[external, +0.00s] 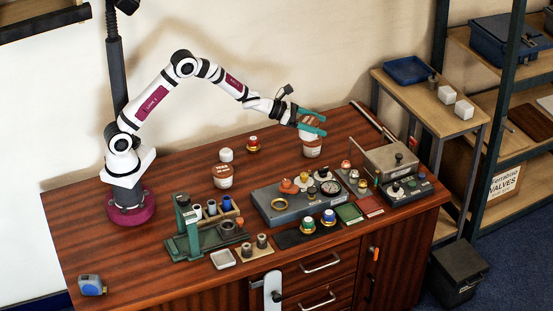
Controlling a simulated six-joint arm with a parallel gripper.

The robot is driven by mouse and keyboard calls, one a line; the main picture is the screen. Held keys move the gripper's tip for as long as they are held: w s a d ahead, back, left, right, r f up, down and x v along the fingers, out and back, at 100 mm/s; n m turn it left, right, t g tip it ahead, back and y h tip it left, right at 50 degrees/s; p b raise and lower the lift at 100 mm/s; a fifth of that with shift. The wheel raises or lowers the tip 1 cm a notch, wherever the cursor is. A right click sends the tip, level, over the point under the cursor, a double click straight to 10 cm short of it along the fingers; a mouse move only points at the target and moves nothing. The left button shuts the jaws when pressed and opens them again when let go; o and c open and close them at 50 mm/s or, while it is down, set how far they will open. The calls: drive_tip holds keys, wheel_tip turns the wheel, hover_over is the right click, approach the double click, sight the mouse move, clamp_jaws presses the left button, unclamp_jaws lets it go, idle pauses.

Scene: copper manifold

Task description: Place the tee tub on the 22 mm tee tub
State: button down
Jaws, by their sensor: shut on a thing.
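My gripper (314,122), with teal fingers, is at the back right of the wooden bench. I cannot tell whether the held tub touches the lower one. Another similar brown tub with a pale label (222,176) stands upright on the bench, left of the middle. The printing is too small to read.
A grey-blue block with fittings and a gauge (270,208) lies in front of the gripper. A green fixture (185,240) stands at the front left, and a grey metal box (386,160) at the right. The bench's left part is mostly clear.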

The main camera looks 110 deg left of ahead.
drive_tip(key=a, duration=0.1)
drive_tip(key=a+n+y, duration=0.1)
drive_tip(key=shift+w+a, duration=0.2)
drive_tip(key=shift+a, duration=0.15)
hover_over(320, 139)
wheel_tip(320, 139, down, 6)
drive_tip(key=shift+w, duration=0.1)
drive_tip(key=shift+a+f, duration=0.15)
drive_tip(key=shift+f, duration=1.9)
drive_tip(key=shift+f, duration=0.1)
unclamp_jaws()
drive_tip(key=shift+g, duration=0.3)
